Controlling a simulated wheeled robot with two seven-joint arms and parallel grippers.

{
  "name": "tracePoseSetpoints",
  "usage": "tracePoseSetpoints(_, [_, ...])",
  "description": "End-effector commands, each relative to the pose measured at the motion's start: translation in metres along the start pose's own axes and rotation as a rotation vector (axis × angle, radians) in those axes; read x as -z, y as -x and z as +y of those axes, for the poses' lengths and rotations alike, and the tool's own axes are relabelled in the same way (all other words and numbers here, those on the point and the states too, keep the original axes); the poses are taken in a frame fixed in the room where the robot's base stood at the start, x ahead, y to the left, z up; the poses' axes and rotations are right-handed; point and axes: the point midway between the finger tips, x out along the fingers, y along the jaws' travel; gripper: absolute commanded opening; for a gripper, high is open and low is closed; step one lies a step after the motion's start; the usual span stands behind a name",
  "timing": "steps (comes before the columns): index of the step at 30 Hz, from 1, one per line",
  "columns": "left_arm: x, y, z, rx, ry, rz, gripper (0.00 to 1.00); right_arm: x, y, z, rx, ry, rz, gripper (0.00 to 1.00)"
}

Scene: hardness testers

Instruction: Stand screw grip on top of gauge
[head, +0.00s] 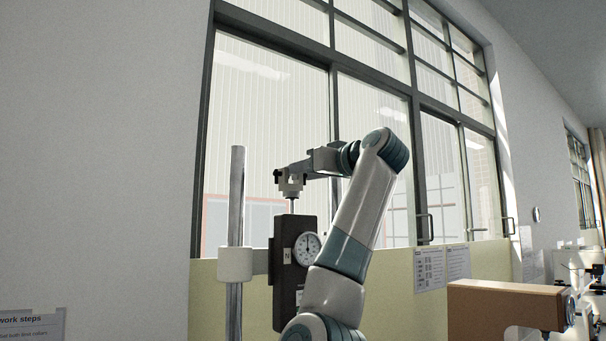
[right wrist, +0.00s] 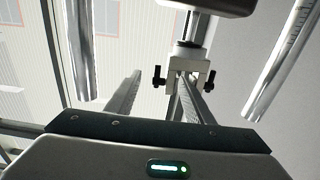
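The gauge (head: 281,290) is a tall black body with a round white dial, upright on a stand. A thin metal rod rises from its top. The screw grip (head: 290,184), a small grey block with black side screws, is upright at the top of this rod and appears to touch it. The right wrist view shows the screw grip (right wrist: 200,68) and the rod leading to a housing. My right gripper (head: 300,169) reaches the grip from the right. In the wrist view, its fingers (right wrist: 158,76) are apart, with the grip overlapping the right fingertip. My left gripper is out of view.
A metal column (head: 236,190) with a white clamp (head: 236,264) stands left of the gauge. A large window is behind. A brown machine (head: 505,303) stands at the right. The space above the grip is clear.

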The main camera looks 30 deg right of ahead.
Motion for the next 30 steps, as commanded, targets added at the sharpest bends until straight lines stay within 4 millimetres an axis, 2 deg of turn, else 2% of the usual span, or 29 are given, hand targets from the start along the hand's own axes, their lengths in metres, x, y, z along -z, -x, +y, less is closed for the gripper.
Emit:
tracePoseSetpoints(8, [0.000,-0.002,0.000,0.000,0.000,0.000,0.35,-0.002,0.001,0.000,0.001,0.000,-0.002,0.48])
tracePoseSetpoints(14, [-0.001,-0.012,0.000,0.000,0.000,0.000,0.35,-0.003,0.015,0.001,-0.001,0.001,0.000,0.48])
tracePoseSetpoints(20, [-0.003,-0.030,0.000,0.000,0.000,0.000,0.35,-0.004,0.046,0.001,-0.002,0.001,0.002,0.48])
tracePoseSetpoints(30, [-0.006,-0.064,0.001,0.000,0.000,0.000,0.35,-0.004,0.116,0.001,-0.002,0.000,0.003,0.48])
